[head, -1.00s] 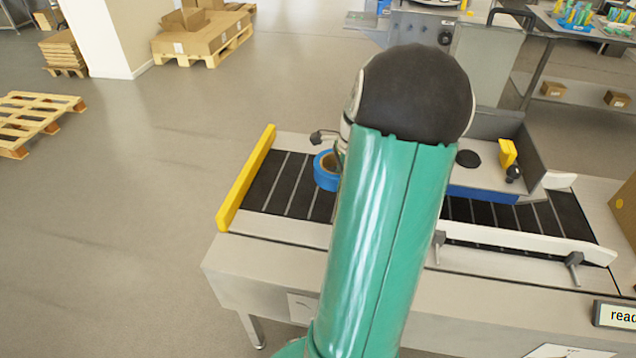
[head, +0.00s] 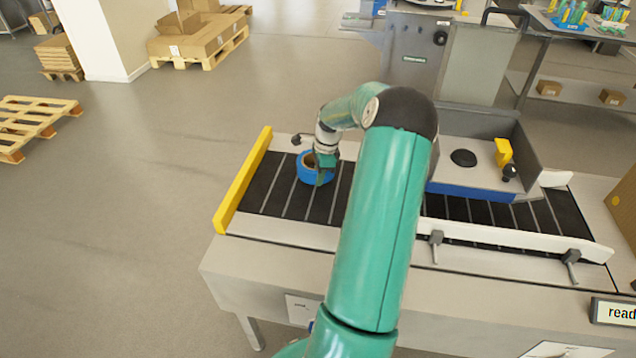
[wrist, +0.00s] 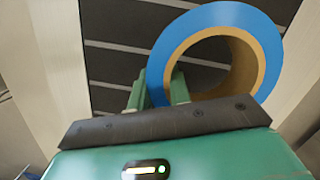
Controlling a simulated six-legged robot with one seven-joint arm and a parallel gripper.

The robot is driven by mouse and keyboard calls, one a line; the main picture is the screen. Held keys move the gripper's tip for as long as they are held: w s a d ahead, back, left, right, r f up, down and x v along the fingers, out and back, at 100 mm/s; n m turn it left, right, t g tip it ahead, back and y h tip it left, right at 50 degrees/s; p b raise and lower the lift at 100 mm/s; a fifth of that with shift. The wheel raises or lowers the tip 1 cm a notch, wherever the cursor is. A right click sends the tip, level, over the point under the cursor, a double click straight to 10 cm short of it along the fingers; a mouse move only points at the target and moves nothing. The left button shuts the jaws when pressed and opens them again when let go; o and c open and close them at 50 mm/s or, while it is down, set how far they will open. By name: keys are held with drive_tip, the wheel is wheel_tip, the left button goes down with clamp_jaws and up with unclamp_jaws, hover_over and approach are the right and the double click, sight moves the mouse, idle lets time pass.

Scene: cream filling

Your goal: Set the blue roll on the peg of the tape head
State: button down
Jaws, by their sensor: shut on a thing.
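The blue roll (head: 304,171), a ring of blue tape on a tan core, is over the left end of the dark belt. I cannot tell whether it touches the belt. My gripper (head: 322,163) is shut on one side of its ring, with one finger inside the hole. In the wrist view the roll (wrist: 268,45) fills the upper right, and my gripper (wrist: 163,88) grips its lower left wall. The tape head appears to be the grey housing (head: 478,180) with a blue lower edge, right of my arm. I cannot make out its peg for certain; a black disc (head: 463,158) lies on top.
The belt (head: 280,185) has a yellow end rail (head: 243,182) at left and a white side rail (head: 510,239) in front. A yellow block (head: 504,152) and a dark knob (head: 509,172) stand on the housing. A carton is at the right edge.

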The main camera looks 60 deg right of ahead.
drive_tip(key=shift+w+d+f, duration=0.1)
drive_tip(key=shift+w+f, duration=0.15)
drive_tip(key=shift+w, duration=0.05)
drive_tip(key=shift+f, duration=1.6)
drive_tip(key=shift+f, duration=0.1)
drive_tip(key=c, duration=1.3)
unclamp_jaws()
